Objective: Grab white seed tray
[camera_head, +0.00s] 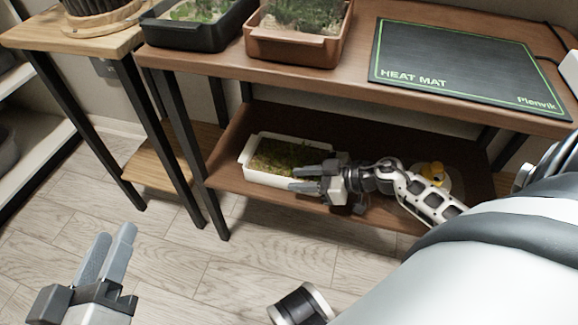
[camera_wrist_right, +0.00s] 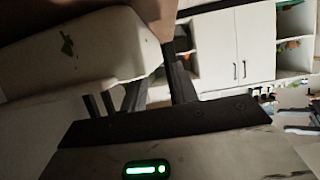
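The white seed tray (camera_head: 244,166) is on the brown lower shelf, with green seedlings in dark soil. My right gripper (camera_head: 300,180) reaches in from the right at the tray's right end. Its two fingers are apart, point left and overlap the tray's front right corner in the head view; whether they touch it I cannot tell. In the right wrist view a pale, rounded wall (camera_wrist_right: 75,50) with a green speck, apparently the tray, fills the upper left. My left gripper (camera_head: 119,236) is over the floor at lower left, away from the shelf, its fingers close together and holding nothing visible.
The upper shelf bears a black tray (camera_head: 205,39), a terracotta-coloured tray (camera_head: 290,47) and a heat mat (camera_head: 465,75). This board hangs over the lower shelf (camera_head: 330,212). A yellow object (camera_head: 432,168) stands behind my right forearm. Dark table legs are left of the tray.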

